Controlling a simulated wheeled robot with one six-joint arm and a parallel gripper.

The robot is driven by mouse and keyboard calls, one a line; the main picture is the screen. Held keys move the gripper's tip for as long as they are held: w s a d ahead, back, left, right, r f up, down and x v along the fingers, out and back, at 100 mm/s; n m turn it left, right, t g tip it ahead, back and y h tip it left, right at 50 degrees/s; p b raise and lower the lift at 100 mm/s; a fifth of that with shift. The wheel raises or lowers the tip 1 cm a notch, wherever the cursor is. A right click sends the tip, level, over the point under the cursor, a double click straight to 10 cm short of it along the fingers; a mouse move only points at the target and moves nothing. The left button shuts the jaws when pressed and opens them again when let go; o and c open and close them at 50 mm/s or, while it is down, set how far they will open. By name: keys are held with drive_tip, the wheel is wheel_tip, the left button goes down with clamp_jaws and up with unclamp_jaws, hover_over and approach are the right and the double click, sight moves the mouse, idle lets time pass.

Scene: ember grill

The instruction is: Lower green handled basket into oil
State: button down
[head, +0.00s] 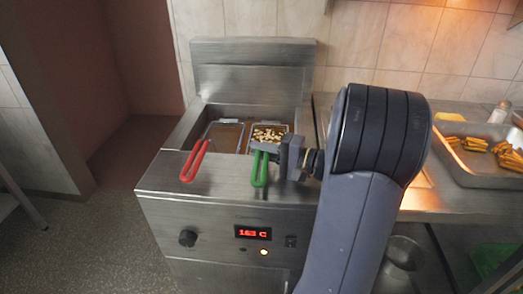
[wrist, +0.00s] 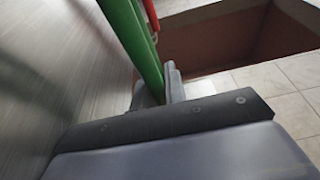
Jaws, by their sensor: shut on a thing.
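The green handle (head: 260,171) hangs over the front edge of the fryer (head: 165,172). Its wire basket (head: 287,131) is at the right side of the fryer well and holds pale and brown pieces of food (head: 268,134). I cannot tell whether the basket's bottom touches the oil. My gripper (head: 265,149) is shut on the green handle near its upper part, coming from the right. In the wrist view the green handle (wrist: 137,42) runs down between the fingers (wrist: 157,90). The red handle (head: 194,161) is apart on the left, and its basket (head: 222,134) looks empty of food.
The fryer's front panel has a knob (head: 187,238) and a lit red display (head: 253,233) reading about 163 C. A metal tray (head: 462,172) with yellow-brown food stands on the right counter. A tiled wall (head: 350,40) is behind. Open floor (head: 75,235) lies to the left.

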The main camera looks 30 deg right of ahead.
drive_tip(key=c, duration=1.4)
unclamp_jaws()
drive_tip(key=shift+o, duration=0.2)
drive_tip(key=v, duration=0.7)
drive_tip(key=shift+s+d, duration=0.15)
drive_tip(key=shift+s, duration=0.05)
drive_tip(key=x, duration=0.5)
drive_tip(key=p+x, duration=0.1)
drive_tip(key=x, duration=0.1)
drive_tip(key=shift+w+a+r, duration=0.2)
drive_tip(key=shift+w+r, duration=0.05)
drive_tip(key=shift+r, duration=0.3)
